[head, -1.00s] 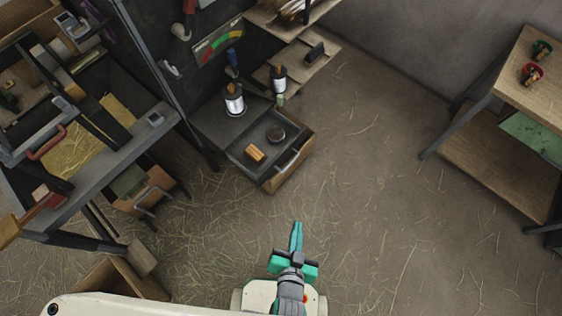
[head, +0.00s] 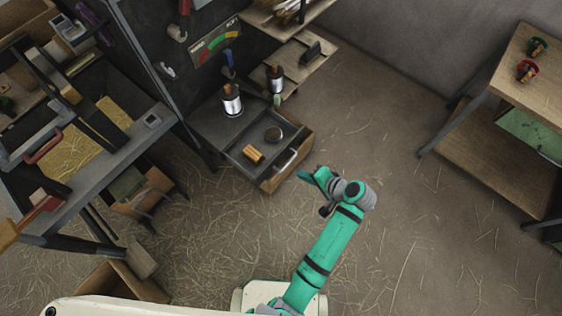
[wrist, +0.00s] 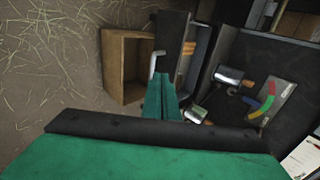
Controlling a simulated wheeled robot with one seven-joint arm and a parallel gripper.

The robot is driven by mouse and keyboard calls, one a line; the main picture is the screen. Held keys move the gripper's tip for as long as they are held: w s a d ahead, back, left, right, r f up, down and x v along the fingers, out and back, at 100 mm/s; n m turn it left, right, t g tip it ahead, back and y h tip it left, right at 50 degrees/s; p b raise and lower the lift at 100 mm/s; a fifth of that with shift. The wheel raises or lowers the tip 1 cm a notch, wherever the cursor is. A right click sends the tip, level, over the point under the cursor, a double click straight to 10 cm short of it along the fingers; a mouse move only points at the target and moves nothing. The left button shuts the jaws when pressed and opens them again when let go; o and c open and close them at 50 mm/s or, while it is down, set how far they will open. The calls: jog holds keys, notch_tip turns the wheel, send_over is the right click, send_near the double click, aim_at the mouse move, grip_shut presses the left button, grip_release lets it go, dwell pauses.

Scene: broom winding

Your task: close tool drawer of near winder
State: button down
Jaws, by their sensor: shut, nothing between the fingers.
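The tool drawer (head: 262,178) of the near winder is pulled open below the dark panel, with a wooden front and a pale handle (head: 287,161). An orange block (head: 253,154) and a dark round tin (head: 273,134) lie in it. My gripper (head: 304,175) is shut and empty, just in front of the drawer front, pointing towards it. In the wrist view my shut fingers (wrist: 161,95) appear just beside the handle (wrist: 156,61); I cannot tell whether they touch it. The orange block (wrist: 187,48) also shows there.
A dark workbench (head: 110,150) stands at the left and a wooden table (head: 530,80) at the right. The straw-strewn floor (head: 400,220) between drawer and table is clear.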

jog(key=r, duration=0.1)
send_near(275, 160)
notch_tip(275, 160, down, 4)
jog(key=shift+w+a, duration=0.85)
jog(key=shift+a, duration=0.25)
jog(key=shift+w+a, duration=0.35)
jog(key=shift+a, duration=0.1)
